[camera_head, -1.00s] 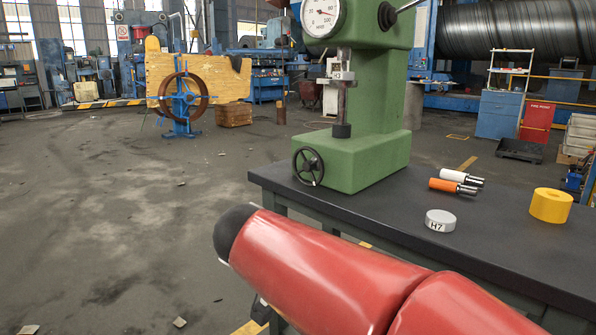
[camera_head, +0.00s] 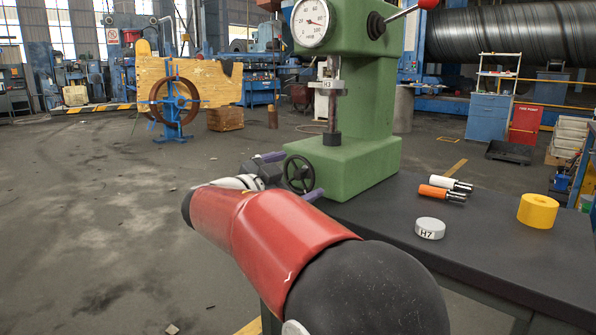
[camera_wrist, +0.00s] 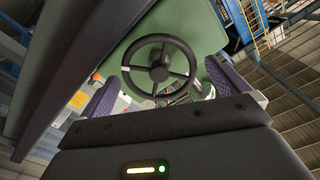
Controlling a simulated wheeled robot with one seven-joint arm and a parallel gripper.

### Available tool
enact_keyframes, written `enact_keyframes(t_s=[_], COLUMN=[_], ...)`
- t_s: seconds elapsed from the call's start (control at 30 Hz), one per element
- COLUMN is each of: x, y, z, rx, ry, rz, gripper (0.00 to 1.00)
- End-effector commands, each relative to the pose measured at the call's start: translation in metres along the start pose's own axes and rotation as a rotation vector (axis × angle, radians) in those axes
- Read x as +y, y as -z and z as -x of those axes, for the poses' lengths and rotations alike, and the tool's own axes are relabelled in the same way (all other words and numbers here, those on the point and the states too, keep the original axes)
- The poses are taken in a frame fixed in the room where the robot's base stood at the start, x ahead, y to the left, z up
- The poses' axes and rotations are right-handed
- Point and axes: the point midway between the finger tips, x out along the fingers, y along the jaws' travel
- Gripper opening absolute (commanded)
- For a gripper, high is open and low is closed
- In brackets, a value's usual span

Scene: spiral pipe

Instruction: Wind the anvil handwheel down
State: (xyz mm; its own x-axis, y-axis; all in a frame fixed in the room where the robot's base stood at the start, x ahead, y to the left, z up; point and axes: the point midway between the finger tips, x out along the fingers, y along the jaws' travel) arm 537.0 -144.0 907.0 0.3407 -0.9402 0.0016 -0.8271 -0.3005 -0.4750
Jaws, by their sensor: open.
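The anvil handwheel (camera_head: 299,174) is a small black spoked wheel on the front of the green hardness tester's base (camera_head: 350,165). In the wrist view the handwheel (camera_wrist: 159,66) lies between and beyond the two purple-padded fingers, with its whole rim visible. My gripper (camera_head: 292,174) is open, with one finger on each side of the wheel in the head view. I cannot tell whether either finger touches the rim. The tester's dial (camera_head: 311,22) is above.
The dark bench top (camera_head: 480,255) holds a grey H7 block (camera_head: 430,228), an orange-handled tool (camera_head: 441,192), a white-handled tool (camera_head: 457,184) and a yellow ring (camera_head: 538,210). My red arm spans the bench's front left. Open floor lies left.

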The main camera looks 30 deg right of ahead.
Motion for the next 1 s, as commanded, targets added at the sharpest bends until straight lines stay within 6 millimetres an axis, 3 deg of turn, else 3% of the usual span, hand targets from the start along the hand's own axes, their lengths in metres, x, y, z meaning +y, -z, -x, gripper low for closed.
enact_keyframes(t_s=[0.17,0.43,0.77,1.0], x=[-0.0001,0.0003,0.0003,0.0011], y=[-0.0002,-0.0007,-0.0005,-0.0020], z=[-0.0137,-0.0152,-0.0148,-0.0147], rx=[-0.002,-0.002,-0.002,-0.002], ry=[0.000,0.000,0.000,0.000], rz=[0.002,0.002,0.002,0.019], gripper=[1.00,1.00,0.57,0.56])
